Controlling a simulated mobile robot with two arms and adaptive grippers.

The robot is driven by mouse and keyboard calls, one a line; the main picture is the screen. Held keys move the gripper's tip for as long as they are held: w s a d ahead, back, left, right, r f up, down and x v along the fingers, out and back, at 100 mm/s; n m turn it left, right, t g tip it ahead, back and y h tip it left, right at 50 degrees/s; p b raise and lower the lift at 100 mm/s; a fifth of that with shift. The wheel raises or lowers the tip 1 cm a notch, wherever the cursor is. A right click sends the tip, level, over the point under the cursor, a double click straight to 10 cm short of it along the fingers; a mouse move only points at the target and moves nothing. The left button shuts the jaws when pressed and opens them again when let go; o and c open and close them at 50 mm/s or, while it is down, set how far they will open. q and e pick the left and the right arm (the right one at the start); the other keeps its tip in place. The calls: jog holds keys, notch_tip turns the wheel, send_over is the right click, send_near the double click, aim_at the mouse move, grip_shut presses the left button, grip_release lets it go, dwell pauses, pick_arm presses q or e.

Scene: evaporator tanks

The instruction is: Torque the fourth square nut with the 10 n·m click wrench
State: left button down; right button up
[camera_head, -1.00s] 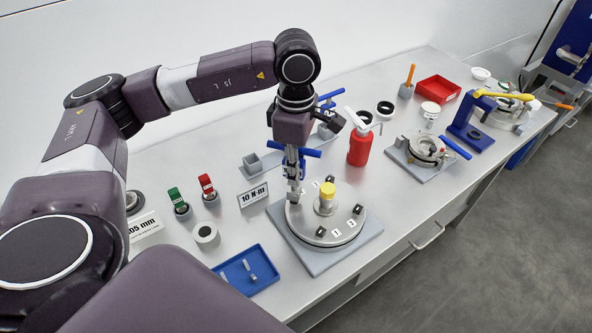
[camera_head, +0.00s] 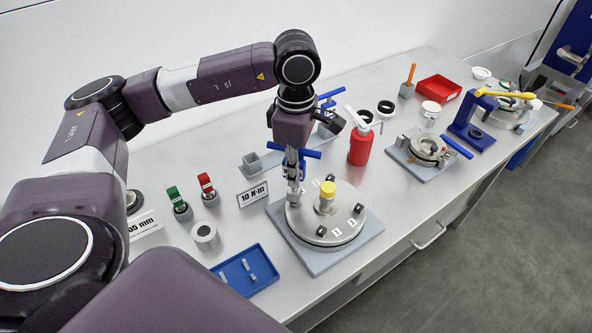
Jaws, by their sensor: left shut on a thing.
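My left gripper (camera_head: 293,188) points down at the left rim of the round grey flange (camera_head: 325,241). It is shut on the upright click wrench, whose blue crossbar (camera_head: 312,154) shows behind the fingers. The wrench's lower end is at the flange's left edge. The nut under it is hidden, so I cannot tell whether they touch. Other dark square nuts (camera_head: 357,208) sit around the flange with small number labels, and a yellow-capped post (camera_head: 327,190) stands at its centre. My right gripper is not in view.
A "10 N·m" sign (camera_head: 253,194) stands left of the flange. A blue tray (camera_head: 263,283) with small metal parts lies in front. A red bottle (camera_head: 361,147) stands close behind the flange. Another fixture (camera_head: 425,152) is farther right. The bench's front edge runs along the right.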

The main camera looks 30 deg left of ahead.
pick_arm(q)
jog(key=shift+f+b, duration=0.45)
dwell(0.6)
jog(key=shift+m+b, duration=0.7)
jog(key=shift+m, duration=0.6)
jog(key=shift+s+m+b, duration=0.1)
jog(key=shift+m+b, duration=1.05)
jog(key=shift+m, duration=0.85)
jog(key=shift+n, duration=0.3)
jog(key=shift+r, duration=0.1)
jog(key=shift+r+p, duration=1.85)
jog(key=shift+r, duration=1.6)
